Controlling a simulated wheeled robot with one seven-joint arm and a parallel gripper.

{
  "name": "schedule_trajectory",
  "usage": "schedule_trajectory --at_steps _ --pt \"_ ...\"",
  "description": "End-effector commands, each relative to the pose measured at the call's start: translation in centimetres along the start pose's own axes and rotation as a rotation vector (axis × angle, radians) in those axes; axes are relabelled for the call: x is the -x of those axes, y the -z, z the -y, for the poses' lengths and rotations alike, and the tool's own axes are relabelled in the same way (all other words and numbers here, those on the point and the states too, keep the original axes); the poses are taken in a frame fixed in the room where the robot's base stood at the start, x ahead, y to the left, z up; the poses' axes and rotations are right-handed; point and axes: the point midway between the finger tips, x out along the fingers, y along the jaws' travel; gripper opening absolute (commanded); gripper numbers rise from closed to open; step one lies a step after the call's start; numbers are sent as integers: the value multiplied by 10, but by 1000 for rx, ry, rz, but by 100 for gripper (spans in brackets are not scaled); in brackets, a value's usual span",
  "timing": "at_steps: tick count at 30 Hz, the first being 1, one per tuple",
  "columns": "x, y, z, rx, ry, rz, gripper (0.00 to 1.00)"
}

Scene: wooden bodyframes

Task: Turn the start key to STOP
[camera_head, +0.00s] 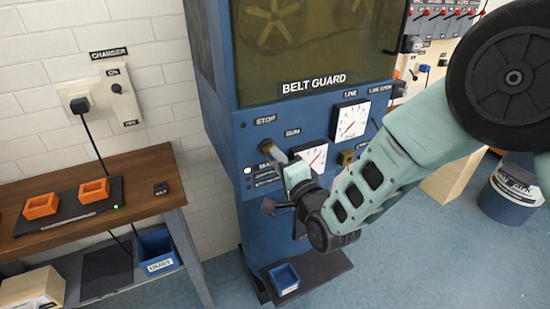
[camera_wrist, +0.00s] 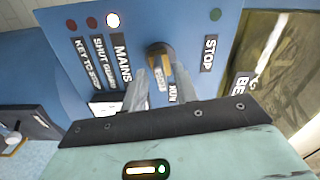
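The start key is a brass-coloured piece (camera_wrist: 157,66) in a dark round collar on the blue panel (camera_wrist: 190,25). In the wrist view the STOP label (camera_wrist: 209,53) is to its right and the RUN label (camera_wrist: 173,94) just below it. My gripper (camera_wrist: 160,72) has its two grey fingers apart, one on each side of the key; firm contact is not clear. In the head view my gripper (camera_head: 285,160) is at the panel below the STOP label (camera_head: 265,120) and RUN label (camera_head: 292,132), and hides most of the key.
A white lamp (camera_wrist: 112,20) glows above MAINS; two red lamps beside it look dark. Dial gauges (camera_head: 349,121) sit right of the key, close to my arm. A blue bin (camera_head: 284,279) stands on a low shelf below. A wooden bench (camera_head: 150,190) stands at the left.

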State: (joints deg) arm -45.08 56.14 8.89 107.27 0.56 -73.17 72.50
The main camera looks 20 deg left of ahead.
Motion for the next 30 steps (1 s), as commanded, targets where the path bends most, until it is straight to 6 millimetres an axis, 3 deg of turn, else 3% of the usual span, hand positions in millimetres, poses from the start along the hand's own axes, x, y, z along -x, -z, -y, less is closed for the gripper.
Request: schedule_trajectory --at_steps 6,9,17,30 --pt "0 0 1 0 0 0 26" --pt "0 0 1 0 1 0 0" --pt "0 0 0 29 2 0 0" --pt "0 0 -1 334 3 0 0"
